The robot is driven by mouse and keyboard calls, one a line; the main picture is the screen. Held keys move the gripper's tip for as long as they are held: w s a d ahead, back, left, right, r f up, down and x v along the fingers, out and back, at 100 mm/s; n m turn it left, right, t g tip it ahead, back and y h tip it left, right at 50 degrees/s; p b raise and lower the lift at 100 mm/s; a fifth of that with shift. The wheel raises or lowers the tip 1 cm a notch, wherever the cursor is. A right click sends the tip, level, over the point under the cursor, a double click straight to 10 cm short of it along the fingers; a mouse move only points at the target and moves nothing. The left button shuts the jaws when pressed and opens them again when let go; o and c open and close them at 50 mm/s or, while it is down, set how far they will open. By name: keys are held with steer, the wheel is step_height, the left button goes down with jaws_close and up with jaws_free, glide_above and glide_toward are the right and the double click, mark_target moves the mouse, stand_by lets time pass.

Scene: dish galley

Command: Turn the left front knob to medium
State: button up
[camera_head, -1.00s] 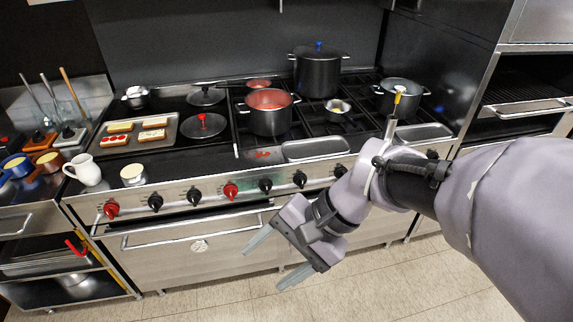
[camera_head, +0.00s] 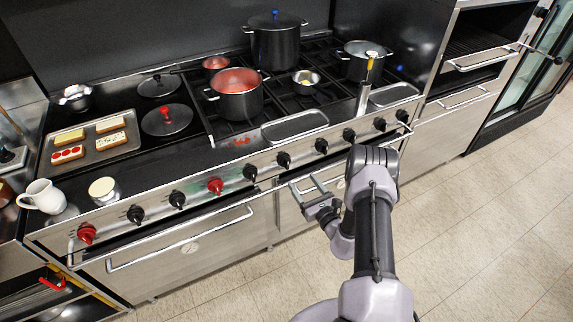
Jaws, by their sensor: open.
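A row of knobs runs along the stove's steel front panel (camera_head: 235,193). A red knob (camera_head: 86,233) is at its far left, followed by a black knob (camera_head: 135,214), another black knob (camera_head: 176,199) and a second red knob (camera_head: 215,186). More black knobs, such as one black knob (camera_head: 283,159), continue to the right. I cannot tell from the picture which one is the left front knob, and the dial marks are too small to read. My gripper (camera_head: 304,183) is open and empty, in front of the stove and below the right-hand knobs, apparently touching none.
Oven handles, such as the left handle (camera_head: 180,238), stick out below the panel. A white jug (camera_head: 43,196) and a small pale-topped jar (camera_head: 103,190) stand at the stove's left. A red-lined pot (camera_head: 236,100) sits on the burners. The tiled floor (camera_head: 235,285) is clear.

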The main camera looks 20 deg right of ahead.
mark_target(288, 164)
steer(key=w, duration=0.3)
steer(key=w+b, duration=0.1)
steer(key=w, duration=0.3)
steer(key=w+b, duration=0.1)
steer(key=w, duration=0.3)
steer(key=shift+w+a, duration=0.25)
steer(key=c, duration=1.3)
steer(key=shift+c, duration=0.2)
steer(key=shift+n+b, duration=0.3)
steer(key=shift+b, duration=0.1)
steer(key=n+b, duration=0.1)
steer(key=n, duration=0.1)
steer(key=n+b, duration=0.1)
steer(key=n, duration=0.1)
steer(key=a+n+b, duration=0.1)
steer(key=n, duration=0.1)
steer(key=shift+f, duration=0.25)
steer(key=n+b, duration=0.1)
steer(key=n, duration=0.1)
steer(key=n+b, duration=0.1)
steer(key=n, duration=0.1)
steer(key=shift+a+f+n, duration=0.1)
steer(key=shift+f+n, duration=0.1)
steer(key=shift+n, duration=0.1)
steer(key=shift+n+b, duration=0.8)
steer(key=shift+n, duration=0.4)
